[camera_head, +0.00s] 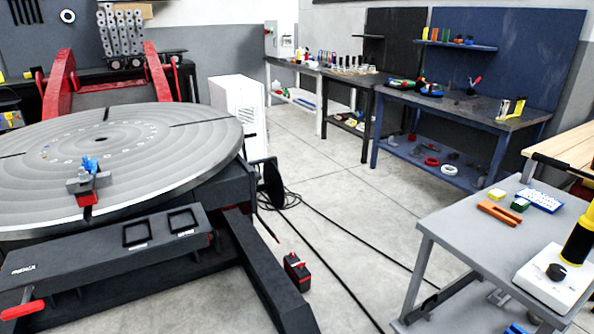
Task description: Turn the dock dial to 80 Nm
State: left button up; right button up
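A white dock box (543,288) stands on the near right corner of the grey cart. A black round dial knob (556,272) sits on its top face. Any scale, number or pointer on it is too small to read. A yellow and black tool (578,241) stands upright at the back of the dock, cut by the right picture edge. Neither of my grippers is in view.
The grey cart top (464,232) also holds orange blocks (499,213), a green and white block (519,204), a yellow block (496,195) and a blue and white tray (540,200). A large round turntable (130,190) fills the left. Cables (330,270) cross the floor between them.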

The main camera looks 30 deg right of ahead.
aim_at(556, 272)
jog(key=z, duration=2.5)
